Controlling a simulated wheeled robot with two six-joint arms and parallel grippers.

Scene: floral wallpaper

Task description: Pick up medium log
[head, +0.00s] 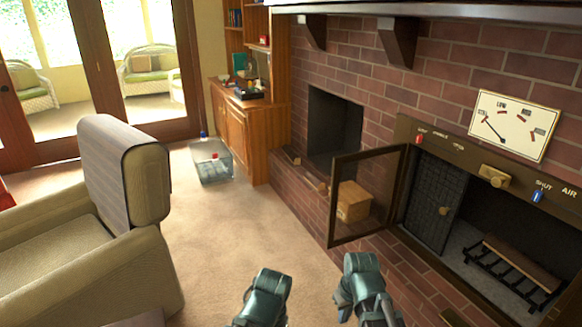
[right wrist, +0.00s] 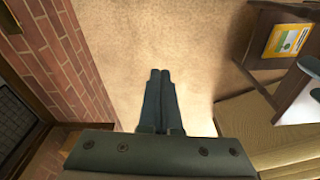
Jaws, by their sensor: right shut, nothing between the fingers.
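A log (head: 522,262) lies on the black grate in the stove opening at the right of the head view. Small wood pieces (head: 315,184) lie on the brick hearth by the fireplace. I cannot tell which one is the medium log. My right gripper (head: 360,270) is low in the middle of the head view, apart from the wood. In the right wrist view its fingers (right wrist: 160,78) are together and empty above bare carpet. My left arm shows at the bottom, left of the right one; its fingers cannot be made out.
A glass stove door (head: 364,195) stands open, jutting out over the hearth. A light wooden block or box (head: 354,203) sits behind it. A beige armchair (head: 128,265) fills the left. A clear bin (head: 212,163) stands by the wooden cabinet (head: 236,128). The carpet between is free.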

